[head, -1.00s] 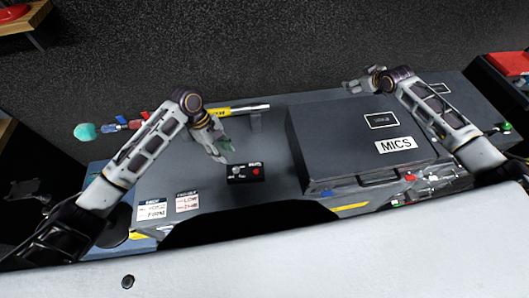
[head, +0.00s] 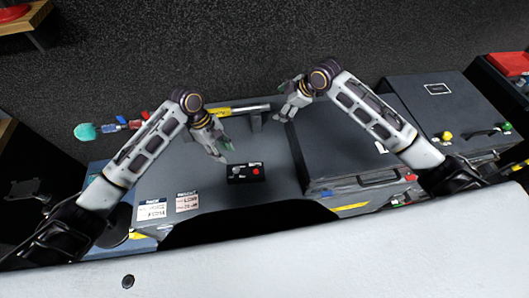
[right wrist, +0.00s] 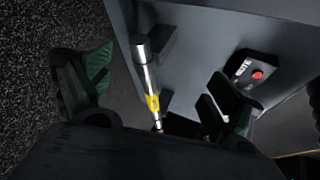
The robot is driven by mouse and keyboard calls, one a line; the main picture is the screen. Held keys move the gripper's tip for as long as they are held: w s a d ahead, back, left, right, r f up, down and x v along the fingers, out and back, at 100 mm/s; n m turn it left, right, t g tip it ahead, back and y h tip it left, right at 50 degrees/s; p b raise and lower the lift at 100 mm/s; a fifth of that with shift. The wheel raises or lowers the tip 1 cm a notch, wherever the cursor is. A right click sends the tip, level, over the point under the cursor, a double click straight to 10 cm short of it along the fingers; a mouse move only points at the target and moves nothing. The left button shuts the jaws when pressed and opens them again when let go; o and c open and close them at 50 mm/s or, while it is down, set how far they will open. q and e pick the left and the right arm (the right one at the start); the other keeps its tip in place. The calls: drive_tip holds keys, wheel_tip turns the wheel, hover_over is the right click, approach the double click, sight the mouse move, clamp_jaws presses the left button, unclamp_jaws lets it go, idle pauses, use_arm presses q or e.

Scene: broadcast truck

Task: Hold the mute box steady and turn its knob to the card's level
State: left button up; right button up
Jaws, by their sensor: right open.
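The mute box (head: 245,173) is a small black box on the grey desk, with a knob (head: 236,170) on its left and a red button on its right. It also shows in the right wrist view (right wrist: 248,80). Two printed cards, one pale (head: 151,210) and one pinkish (head: 187,202), lie at the desk's left front; their text is too small to read. My left gripper (head: 225,153) looks open and empty, just above and behind the box, apart from it. My right gripper (head: 286,101) is open and empty, behind and right of the box; its spread fingers show in the right wrist view (right wrist: 155,92).
A large dark case (head: 350,180) stands on the desk right of the box, partly behind my right arm. A silver bar with a yellow band (right wrist: 150,85) runs along the desk's back edge. The desk around the box is clear.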

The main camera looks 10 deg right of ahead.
drive_tip(key=s+a+f+n+g, duration=0.2)
drive_tip(key=s+a+f, duration=0.1)
drive_tip(key=s+a, duration=0.35)
drive_tip(key=g, duration=0.2)
approach(252, 171)
wheel_tip(252, 171, up, 3)
drive_tip(key=shift+w+d+r, duration=0.15)
drive_tip(key=shift+w+d, duration=0.1)
drive_tip(key=shift+d, duration=0.25)
drive_tip(key=shift+s+x, duration=0.15)
drive_tip(key=shift+x, duration=3.3)
drive_tip(key=shift+s+x, duration=0.15)
drive_tip(key=shift+x, duration=3.3)
drive_tip(key=shift+d, duration=0.1)
